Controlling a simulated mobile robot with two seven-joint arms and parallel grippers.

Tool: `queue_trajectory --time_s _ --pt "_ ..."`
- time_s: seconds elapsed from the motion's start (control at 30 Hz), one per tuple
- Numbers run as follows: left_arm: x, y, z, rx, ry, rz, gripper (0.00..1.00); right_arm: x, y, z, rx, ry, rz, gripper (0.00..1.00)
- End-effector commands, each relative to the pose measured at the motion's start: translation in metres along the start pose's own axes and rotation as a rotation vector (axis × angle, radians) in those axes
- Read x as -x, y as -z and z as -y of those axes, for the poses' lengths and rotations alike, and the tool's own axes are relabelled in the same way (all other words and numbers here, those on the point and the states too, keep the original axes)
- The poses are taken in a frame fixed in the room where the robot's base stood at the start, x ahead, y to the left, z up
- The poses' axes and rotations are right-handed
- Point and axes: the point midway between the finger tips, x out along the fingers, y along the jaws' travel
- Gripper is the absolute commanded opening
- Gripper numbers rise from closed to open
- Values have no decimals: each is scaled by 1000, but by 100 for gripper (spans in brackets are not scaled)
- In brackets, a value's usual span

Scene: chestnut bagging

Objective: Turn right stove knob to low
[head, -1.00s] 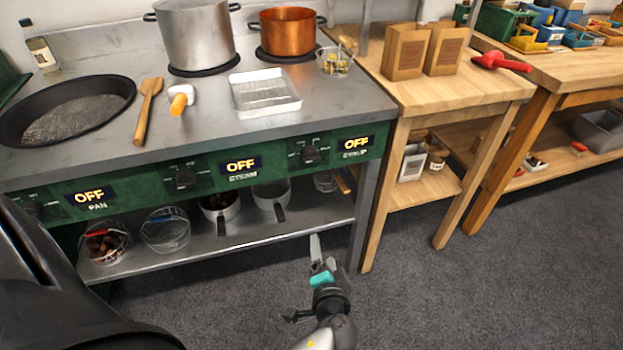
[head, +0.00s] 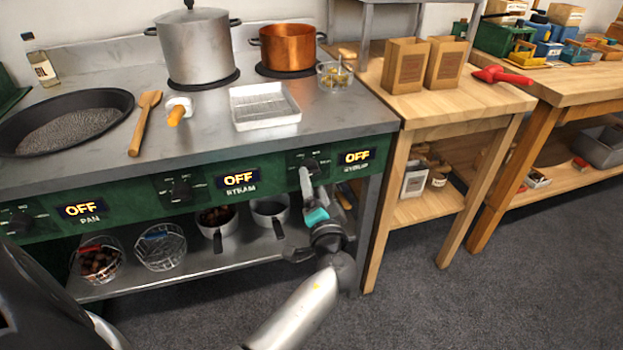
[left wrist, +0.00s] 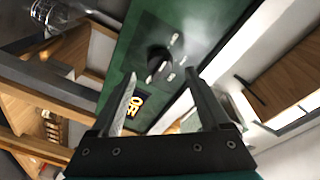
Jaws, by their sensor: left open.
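The right stove knob (head: 311,165) is a dark dial on the green front panel, left of the syrup display (head: 356,157), which reads OFF. It also shows in the left wrist view (left wrist: 158,62), ahead of and between the fingertips. My left gripper (head: 306,180) is just in front of and below the knob in the head view, its fingers pointing up toward the panel. In the left wrist view the gripper (left wrist: 161,82) is open, its two fingers apart with nothing between them. Contact with the knob is not visible. My right gripper is not in view.
A steam knob (head: 181,191) and its OFF display (head: 238,180) are to the left. Below the panel is a metal shelf (head: 215,262) with baskets and pans. A copper pot (head: 287,50) stands on the stove above. A wooden table (head: 450,100) stands to the right.

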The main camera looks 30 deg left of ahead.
Motion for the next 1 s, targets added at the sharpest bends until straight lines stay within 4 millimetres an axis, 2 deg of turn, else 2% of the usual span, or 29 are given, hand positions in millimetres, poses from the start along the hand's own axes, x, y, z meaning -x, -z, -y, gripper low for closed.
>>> queue_trajectory --time_s 0.1,0.23,0.63,1.0 --pt "-20 0 0 -1 2 0 80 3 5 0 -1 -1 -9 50" --pt "-32 0 -1 -1 0 0 80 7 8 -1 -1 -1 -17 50" --pt "-38 0 0 -1 -1 0 78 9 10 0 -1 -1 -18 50" --pt "-38 0 0 -1 -1 0 37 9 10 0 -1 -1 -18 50"
